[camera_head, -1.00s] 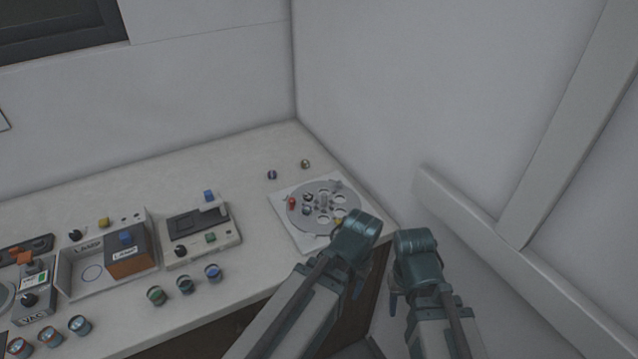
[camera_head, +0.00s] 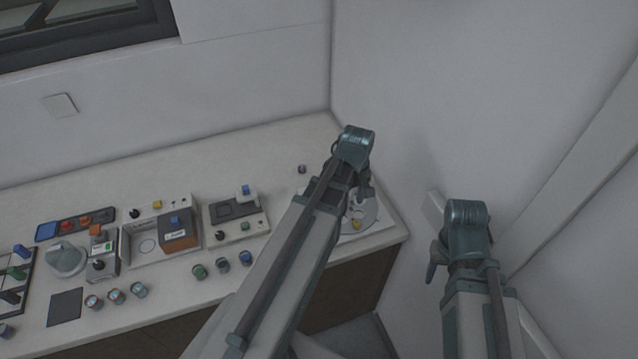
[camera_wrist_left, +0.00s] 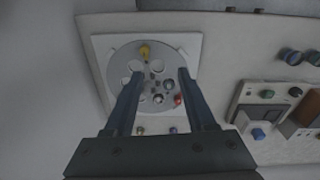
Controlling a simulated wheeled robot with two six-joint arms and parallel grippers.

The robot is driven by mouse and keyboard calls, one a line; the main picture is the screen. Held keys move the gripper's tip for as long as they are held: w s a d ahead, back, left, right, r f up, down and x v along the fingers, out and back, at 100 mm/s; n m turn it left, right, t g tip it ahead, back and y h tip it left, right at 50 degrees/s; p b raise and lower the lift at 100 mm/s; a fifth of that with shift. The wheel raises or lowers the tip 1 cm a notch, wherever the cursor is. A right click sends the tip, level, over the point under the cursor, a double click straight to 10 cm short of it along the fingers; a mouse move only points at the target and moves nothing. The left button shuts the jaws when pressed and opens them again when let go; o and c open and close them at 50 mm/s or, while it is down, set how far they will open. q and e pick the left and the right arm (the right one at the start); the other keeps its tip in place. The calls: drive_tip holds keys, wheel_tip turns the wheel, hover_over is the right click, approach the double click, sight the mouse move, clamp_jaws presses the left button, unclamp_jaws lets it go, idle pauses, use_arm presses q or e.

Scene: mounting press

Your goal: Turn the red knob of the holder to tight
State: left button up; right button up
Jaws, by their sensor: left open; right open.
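The holder is a round grey disc (camera_wrist_left: 122,62) with several round holes, lying on a white square plate (camera_wrist_left: 100,45). Its red knob (camera_wrist_left: 178,100) is at the disc's lower right edge in the left wrist view. A yellow knob (camera_wrist_left: 144,50) is on the opposite side. My left gripper (camera_wrist_left: 158,76) is open and empty above the disc, its right finger close to the red knob in the picture. In the head view my left arm hides most of the disc (camera_head: 370,214) and the red knob. My right gripper (camera_head: 436,264) hangs right of the table, mostly hidden.
The bench corner meets walls behind and to the right. Left of the holder stands a grey device with a blue knob (camera_head: 246,191), then an orange-and-grey box (camera_head: 178,238). Several small jars (camera_head: 222,265) stand in front. A small dark knob-like part (camera_head: 302,169) lies behind.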

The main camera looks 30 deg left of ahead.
use_arm(q)
drive_tip(key=w+a+n, duration=0.3)
drive_tip(key=a+n, duration=0.4)
drive_tip(key=n, duration=0.4)
drive_tip(key=w+a+n, duration=0.3)
drive_tip(key=a+n, duration=0.4)
drive_tip(key=n, duration=0.4)
drive_tip(key=shift+w+a+r+g, duration=0.15)
drive_tip(key=shift+w+g, duration=0.05)
drive_tip(key=shift+g, duration=0.1)
wheel_tip(320, 180, down, 14)
drive_tip(key=b, duration=1.3)
drive_tip(key=shift+b, duration=0.4)
drive_tip(key=shift+r, duration=0.1)
clamp_jaws()
